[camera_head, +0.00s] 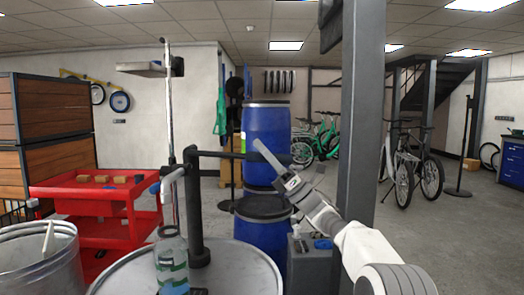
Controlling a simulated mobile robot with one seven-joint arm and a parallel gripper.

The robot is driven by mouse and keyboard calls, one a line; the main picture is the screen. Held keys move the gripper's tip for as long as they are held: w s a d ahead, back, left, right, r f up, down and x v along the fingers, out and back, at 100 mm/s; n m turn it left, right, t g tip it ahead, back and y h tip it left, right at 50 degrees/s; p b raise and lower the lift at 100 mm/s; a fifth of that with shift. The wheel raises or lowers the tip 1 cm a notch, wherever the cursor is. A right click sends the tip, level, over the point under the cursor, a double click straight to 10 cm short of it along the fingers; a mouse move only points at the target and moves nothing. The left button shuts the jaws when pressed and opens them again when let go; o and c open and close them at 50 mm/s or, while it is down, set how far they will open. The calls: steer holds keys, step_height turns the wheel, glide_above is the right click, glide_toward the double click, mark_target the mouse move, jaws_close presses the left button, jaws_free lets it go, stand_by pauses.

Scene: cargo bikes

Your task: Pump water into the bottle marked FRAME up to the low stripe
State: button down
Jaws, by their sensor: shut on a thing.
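A clear bottle (172,258) with a green band stands upright on the round metal drum top (228,268). Blue liquid shows in its lower part; its marking and the low stripe are too small to make out. A black pump post (196,215) rises just right of the bottle.
Blue barrels (266,130) stand behind the pump. A grey jerrycan (311,262) is beneath my arm, and a grey column (362,110) rises close on the right. A red cart (100,240) and a metal bin (40,262) stand at left.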

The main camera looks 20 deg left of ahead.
steer(key=shift+f, duration=0.4)
steer(key=c, duration=0.8)
jaws_free()
steer(key=shift+o, duration=1.1)
steer(key=shift+r, duration=0.15)
steer(key=s+v, duration=0.1)
steer(key=v, duration=1.6)
steer(key=shift+w+p, duration=0.4)
steer(key=shift+p, duration=0.05)
